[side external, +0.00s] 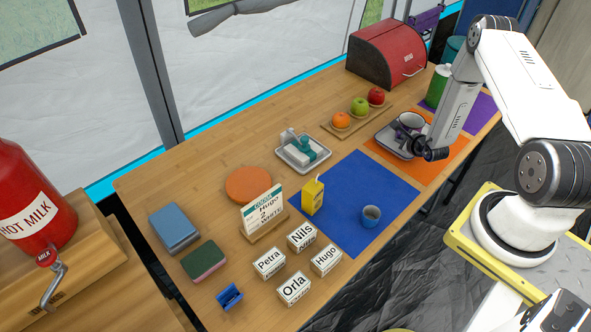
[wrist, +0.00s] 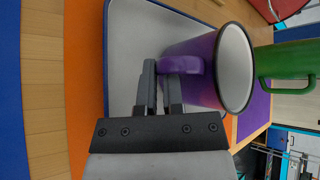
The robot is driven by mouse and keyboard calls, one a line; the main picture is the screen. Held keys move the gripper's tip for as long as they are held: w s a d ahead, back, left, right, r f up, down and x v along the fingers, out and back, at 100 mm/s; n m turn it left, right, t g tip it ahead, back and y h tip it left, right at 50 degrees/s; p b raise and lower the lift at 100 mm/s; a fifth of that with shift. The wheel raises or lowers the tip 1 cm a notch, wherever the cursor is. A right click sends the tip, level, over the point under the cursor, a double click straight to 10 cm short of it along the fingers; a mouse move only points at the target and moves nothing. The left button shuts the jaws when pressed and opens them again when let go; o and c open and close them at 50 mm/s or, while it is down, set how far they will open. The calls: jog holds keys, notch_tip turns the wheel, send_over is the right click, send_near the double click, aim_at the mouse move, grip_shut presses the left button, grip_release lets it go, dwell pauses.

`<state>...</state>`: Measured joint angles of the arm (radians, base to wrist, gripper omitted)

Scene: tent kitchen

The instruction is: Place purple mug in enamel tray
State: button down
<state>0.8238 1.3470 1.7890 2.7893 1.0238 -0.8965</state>
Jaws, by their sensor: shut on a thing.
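The purple mug (wrist: 196,72) has a pale inside and a dark rim. It also shows in the side view (side external: 411,121), roughly upright with its mouth up. My gripper (wrist: 162,82) is shut on the mug's handle; it also shows in the side view (side external: 424,146). The enamel tray (wrist: 128,40) is pale with a dark blue rim and lies on an orange mat; it also shows in the side view (side external: 389,142). The mug is over the tray area. I cannot tell whether its base touches the tray.
A green mug (wrist: 288,62) stands beyond the purple mug, near a purple mat. A board with fruit (side external: 341,120) lies behind the tray. A second tray (side external: 290,160) holds a white and teal thing. A blue mat (side external: 345,200) carries a small cup (side external: 371,216) and a yellow carton (side external: 312,197).

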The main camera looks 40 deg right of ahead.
jog(key=c, duration=0.8)
grip_release()
jog(key=shift+o, duration=0.2)
jog(key=shift+r, duration=0.15)
jog(key=v, duration=1.2)
